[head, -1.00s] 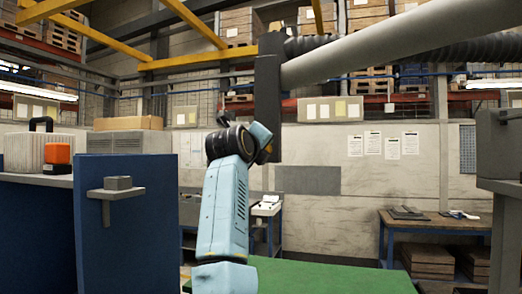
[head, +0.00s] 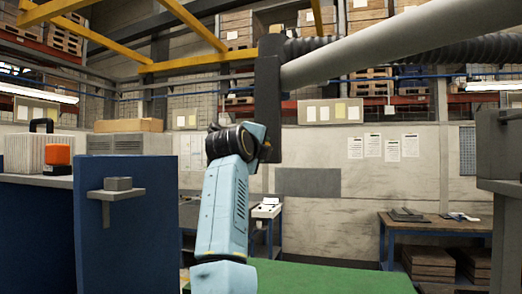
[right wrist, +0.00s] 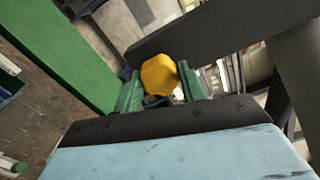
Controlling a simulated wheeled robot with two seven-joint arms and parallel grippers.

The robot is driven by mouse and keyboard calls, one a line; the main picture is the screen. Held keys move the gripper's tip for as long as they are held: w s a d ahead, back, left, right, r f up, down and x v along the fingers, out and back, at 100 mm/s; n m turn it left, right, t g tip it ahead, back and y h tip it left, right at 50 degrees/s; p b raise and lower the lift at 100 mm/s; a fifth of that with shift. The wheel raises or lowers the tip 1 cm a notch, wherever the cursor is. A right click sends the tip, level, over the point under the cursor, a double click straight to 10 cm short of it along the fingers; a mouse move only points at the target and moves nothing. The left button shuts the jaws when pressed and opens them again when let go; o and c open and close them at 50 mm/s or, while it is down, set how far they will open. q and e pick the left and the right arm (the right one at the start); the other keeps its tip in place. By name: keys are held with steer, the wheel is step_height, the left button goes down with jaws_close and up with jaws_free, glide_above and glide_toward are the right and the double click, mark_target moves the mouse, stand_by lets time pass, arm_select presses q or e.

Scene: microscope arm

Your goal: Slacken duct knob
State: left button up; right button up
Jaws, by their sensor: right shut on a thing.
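The yellow duct knob (right wrist: 159,75) shows in the right wrist view, next to a dark bracket (right wrist: 215,38). My right gripper (right wrist: 160,88) is shut on the knob, with a green finger on either side of it. In the head view my right arm reaches up to the dark bracket (head: 268,95) at the end of the grey duct pipe (head: 385,45). The knob and the right fingers are hidden there behind the wrist and bracket. My left gripper is in neither view.
A blue panel (head: 125,235) with a small grey shelf (head: 116,194) stands at the left. A dark ribbed hose (head: 470,48) runs behind the pipe. A green surface (head: 330,278) lies below, and a workbench (head: 440,224) stands at the right.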

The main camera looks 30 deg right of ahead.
steer(key=o, duration=1)
steer(key=shift+a, duration=0.1)
steer(key=b+v, duration=0.5)
steer(key=v, duration=0.8)
steer(key=shift+s, duration=0.15)
